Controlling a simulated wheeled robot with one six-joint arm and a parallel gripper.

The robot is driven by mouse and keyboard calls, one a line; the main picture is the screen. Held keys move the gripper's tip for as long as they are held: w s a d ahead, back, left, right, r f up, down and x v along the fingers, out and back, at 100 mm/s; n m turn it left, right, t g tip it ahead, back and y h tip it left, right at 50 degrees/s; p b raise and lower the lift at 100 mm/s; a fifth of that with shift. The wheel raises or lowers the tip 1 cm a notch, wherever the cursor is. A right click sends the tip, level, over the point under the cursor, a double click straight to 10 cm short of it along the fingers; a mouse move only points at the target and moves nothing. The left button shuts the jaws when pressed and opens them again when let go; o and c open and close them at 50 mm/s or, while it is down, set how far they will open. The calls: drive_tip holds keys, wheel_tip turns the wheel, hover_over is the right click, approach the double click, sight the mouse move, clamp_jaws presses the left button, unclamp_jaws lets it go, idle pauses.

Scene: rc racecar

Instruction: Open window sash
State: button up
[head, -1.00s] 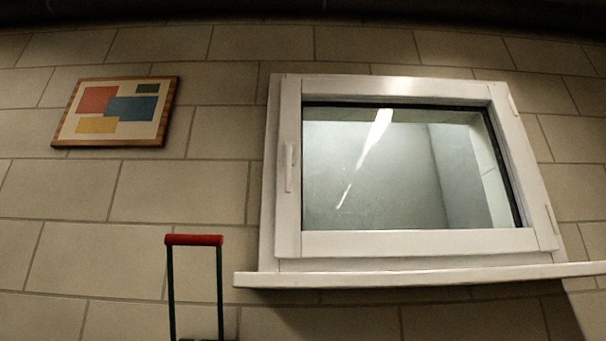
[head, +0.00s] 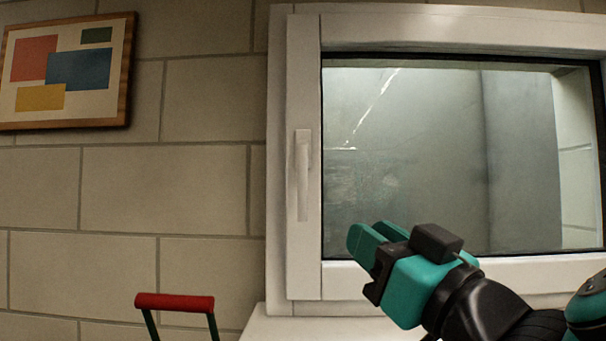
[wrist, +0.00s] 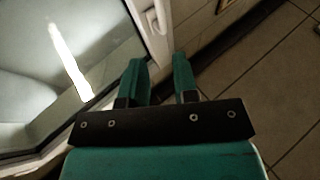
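The white window sash (head: 306,262) sits in its white frame (head: 277,160) and looks closed. Its white handle (head: 303,175) is on the left stile and points straight down. My teal gripper (head: 362,238) is in front of the lower left of the glass, to the right of and below the handle in the head view. In the wrist view my gripper (wrist: 162,68) has its two fingers apart with nothing between them. Part of the handle (wrist: 153,22) shows beyond the fingertips, apart from them.
A white sill (head: 300,325) runs below the window. A red-topped handle on dark posts (head: 175,301) stands at the lower left. A framed picture (head: 125,70) hangs on the block wall at the left. Tiled floor (wrist: 270,80) shows in the wrist view.

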sight(306, 189)
drive_tip(key=p+x, duration=1)
drive_tip(key=x, duration=0.5)
drive_tip(key=shift+w+r, duration=0.1)
drive_tip(key=shift+w, duration=0.05)
drive_tip(key=shift+w+a+p, duration=0.3)
drive_tip(key=shift+w+a, duration=0.15)
drive_tip(key=shift+w, duration=0.15)
clamp_jaws()
